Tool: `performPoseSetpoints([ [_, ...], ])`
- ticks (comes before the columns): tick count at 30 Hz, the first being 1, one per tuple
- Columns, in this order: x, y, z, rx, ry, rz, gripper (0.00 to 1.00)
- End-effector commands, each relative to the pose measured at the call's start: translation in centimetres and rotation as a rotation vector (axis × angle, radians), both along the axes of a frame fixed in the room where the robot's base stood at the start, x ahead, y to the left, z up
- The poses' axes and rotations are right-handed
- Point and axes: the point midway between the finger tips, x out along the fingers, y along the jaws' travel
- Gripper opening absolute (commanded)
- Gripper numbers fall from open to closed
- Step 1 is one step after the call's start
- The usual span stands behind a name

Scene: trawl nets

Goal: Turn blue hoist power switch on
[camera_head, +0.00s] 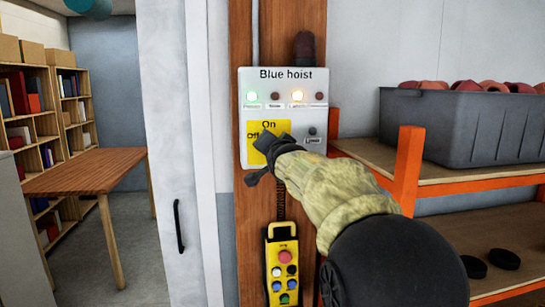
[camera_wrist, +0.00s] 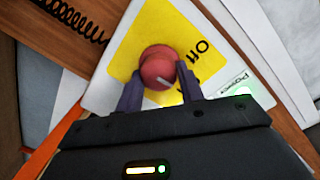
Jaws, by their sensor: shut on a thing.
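The Blue hoist panel (camera_head: 308,100) is a pale box fixed to a wooden post. Its yellow switch plate (camera_head: 255,127) reads On above Off, and it also shows tilted in the wrist view (camera_wrist: 138,42). A round red knob (camera_wrist: 157,64) with a white mark sits on the plate; I cannot tell which label the mark points to. My gripper (camera_head: 268,142) is at the plate and hides the knob in the head view. In the wrist view, my gripper (camera_wrist: 160,83) has one finger on each side of the knob and is shut on it.
A green lamp (camera_head: 252,96) and a warm yellow lamp (camera_head: 297,96) glow on the panel. A yellow pendant control (camera_head: 283,265) hangs below on a coiled cord. An orange-edged shelf (camera_head: 470,188) with a grey bin (camera_head: 450,125) stands close on the right.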

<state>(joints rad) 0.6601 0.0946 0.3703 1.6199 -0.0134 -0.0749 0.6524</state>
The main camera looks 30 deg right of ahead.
Motion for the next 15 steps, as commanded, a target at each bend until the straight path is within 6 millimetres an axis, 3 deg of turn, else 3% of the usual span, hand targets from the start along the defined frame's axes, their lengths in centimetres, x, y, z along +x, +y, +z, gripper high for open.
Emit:
performPoseSetpoints([
  [15, 0.06, 0.03, 0.30, 0.124, -0.043, 0.003, 0.15],
])
